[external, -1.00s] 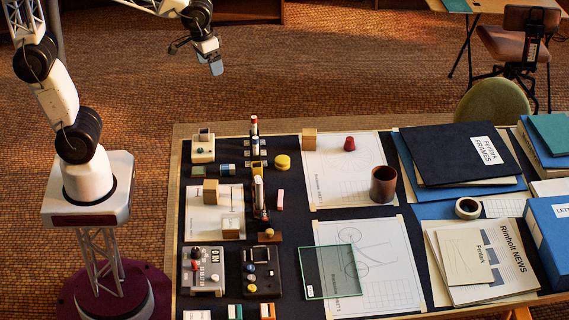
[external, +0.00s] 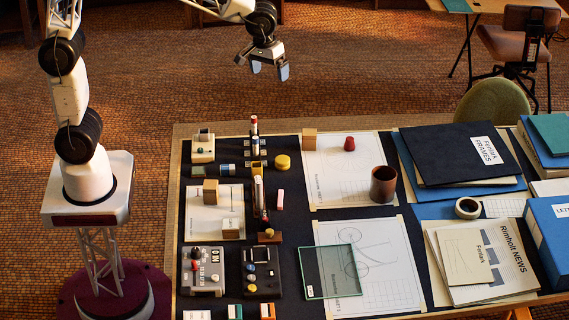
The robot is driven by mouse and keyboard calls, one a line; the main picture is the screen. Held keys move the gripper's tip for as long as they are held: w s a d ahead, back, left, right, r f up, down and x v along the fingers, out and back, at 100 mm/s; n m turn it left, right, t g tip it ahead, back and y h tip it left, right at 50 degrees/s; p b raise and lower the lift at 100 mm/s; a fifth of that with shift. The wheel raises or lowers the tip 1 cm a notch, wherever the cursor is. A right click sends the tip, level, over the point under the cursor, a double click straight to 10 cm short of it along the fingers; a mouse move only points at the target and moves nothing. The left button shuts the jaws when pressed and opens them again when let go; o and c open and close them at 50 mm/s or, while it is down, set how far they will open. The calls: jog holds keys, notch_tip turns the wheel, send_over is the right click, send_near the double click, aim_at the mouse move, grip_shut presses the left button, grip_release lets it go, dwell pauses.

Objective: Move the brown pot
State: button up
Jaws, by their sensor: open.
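The brown pot (external: 383,185) is a small open-topped cylinder. It stands upright at the right edge of the upper white drawing sheet (external: 335,186) on the dark table mat. My gripper (external: 269,72) is open and empty, up in the air and beyond the table's far edge in the picture. It is above and to the left of the pot, well apart from it. Nothing hides the pot.
A small red piece (external: 349,144) and a wooden block (external: 309,139) stand near the pot. Dark folders (external: 450,155) lie to its right, with a tape roll (external: 467,208) below them. A glass plate (external: 329,271) lies on the lower sheet. Several small devices and blocks crowd the left.

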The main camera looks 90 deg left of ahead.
jog(key=w+d+f+n, duration=0.3)
jog(key=w+f, duration=0.2)
jog(key=w, duration=0.4)
jog(key=w+d+f+n, duration=0.2)
jog(key=w+f, duration=0.2)
jog(key=w, duration=0.6)
jog(key=n+g, duration=0.1)
jog(key=n, duration=0.6)
send_near(383, 185)
jog(key=shift+w+a+f, duration=0.35)
jog(key=shift+a+f, duration=0.5)
jog(key=shift+w+a+f, duration=0.35)
jog(key=shift+a+f, duration=0.45)
jog(key=shift+f, duration=0.1)
jog(key=shift+f, duration=0.1)
jog(key=shift+f, duration=3.8)
jog(key=shift+c, duration=0.3)
jog(key=c, duration=0.8)
jog(key=shift+c, duration=0.2)
